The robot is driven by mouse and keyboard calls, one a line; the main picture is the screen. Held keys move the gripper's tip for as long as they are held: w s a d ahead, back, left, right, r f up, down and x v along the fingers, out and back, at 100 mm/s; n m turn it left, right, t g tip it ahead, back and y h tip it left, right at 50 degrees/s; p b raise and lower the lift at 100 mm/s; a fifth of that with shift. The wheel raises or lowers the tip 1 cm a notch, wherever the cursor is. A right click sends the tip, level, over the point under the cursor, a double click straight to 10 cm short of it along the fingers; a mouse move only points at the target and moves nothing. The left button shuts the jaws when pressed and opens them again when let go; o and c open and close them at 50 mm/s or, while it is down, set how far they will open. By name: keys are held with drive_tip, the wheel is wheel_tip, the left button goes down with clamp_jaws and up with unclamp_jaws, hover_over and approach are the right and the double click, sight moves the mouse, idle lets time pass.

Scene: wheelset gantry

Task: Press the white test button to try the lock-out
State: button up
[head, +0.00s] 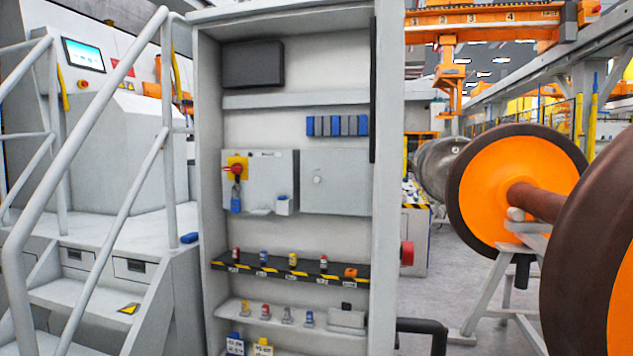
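An open grey cabinet (212,180) stands in the middle of the head view. On its right-hand panel (345,190) is a small round whitish knob or button (317,180); it looks like the white test button, but it is too small to be sure. On the left-hand panel (268,170) is a red rotary handle on a yellow plate (238,162), with a blue padlock (236,202) hanging at or just below it. My gripper is not in view.
A black-and-yellow shelf (290,270) holds several small padlocks or tags, with more on the shelf below (285,318). Railed steps (85,255) stand left; large orange wheels (495,190) stand right.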

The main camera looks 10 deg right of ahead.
clamp_jaws()
idle(1.4)
